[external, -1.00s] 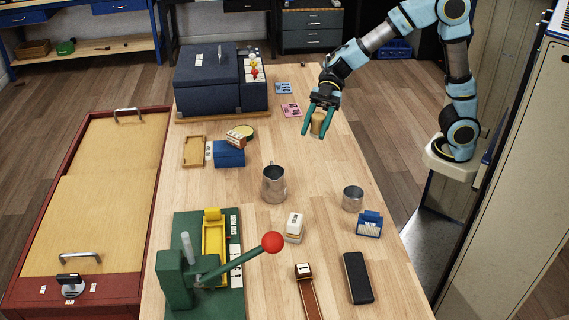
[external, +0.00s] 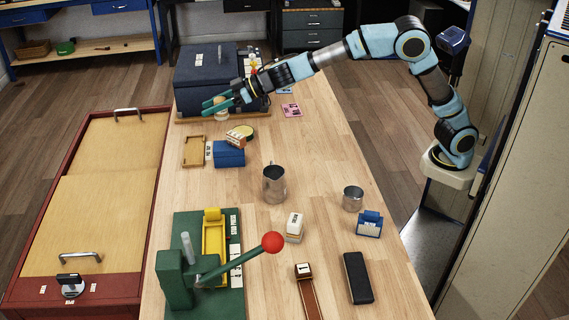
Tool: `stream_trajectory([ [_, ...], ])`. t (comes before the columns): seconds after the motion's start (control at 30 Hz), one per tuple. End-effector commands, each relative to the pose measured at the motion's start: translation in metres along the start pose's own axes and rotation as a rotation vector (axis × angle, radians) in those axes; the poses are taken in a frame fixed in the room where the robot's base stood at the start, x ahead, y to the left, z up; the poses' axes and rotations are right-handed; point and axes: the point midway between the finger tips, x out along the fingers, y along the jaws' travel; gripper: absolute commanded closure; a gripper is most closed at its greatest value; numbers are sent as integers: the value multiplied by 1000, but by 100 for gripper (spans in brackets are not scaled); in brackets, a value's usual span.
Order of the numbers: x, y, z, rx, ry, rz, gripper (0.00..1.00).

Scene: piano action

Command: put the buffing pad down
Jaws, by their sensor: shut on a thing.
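My gripper (external: 206,107) points left, its two teal fingers shut on a small tan piece (external: 221,116), which I take to be the buffing pad. The fingers hide much of the pad. My gripper holds it in front of the dark blue box (external: 203,68), toward the far left of the wooden table (external: 320,150). The pad's exact height above the table is hard to tell.
The table's right far part is mostly clear.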

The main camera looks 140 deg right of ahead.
Motion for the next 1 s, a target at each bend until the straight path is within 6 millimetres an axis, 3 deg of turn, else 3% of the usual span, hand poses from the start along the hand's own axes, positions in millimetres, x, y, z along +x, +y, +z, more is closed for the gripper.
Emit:
stream_trajectory([
  [0.53,33,29,-19,168,-2,408,100],
  [1.0,28,13,-15,304,-5,735,100],
])
